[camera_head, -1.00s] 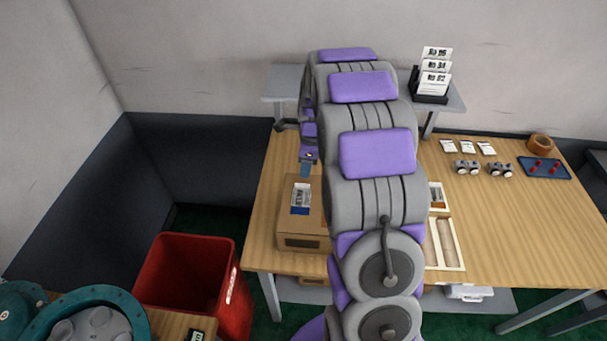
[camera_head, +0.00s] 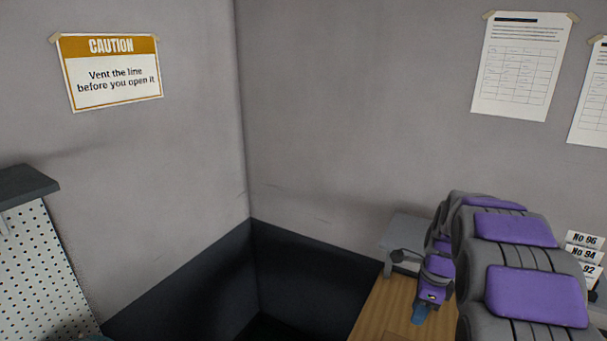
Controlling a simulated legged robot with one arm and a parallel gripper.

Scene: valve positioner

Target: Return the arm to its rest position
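My arm, grey with purple pads, enters at the lower right and reaches out over the wooden workbench (camera_head: 385,312). My gripper (camera_head: 420,314) is at the arm's far end, pointing down over the bench's left part. It is small and seen from the side, and its finger gap does not show clearly. I see nothing held below it, but its tip is near the picture's lower edge. Most of the bench top is out of view or behind the arm.
A grey shelf (camera_head: 405,237) stands at the back of the bench, close behind the gripper. Numbered cards (camera_head: 583,252) stand right of the arm. A pegboard (camera_head: 35,270) is at the far left. A caution sign (camera_head: 110,72) and a paper sheet (camera_head: 520,65) hang on the walls.

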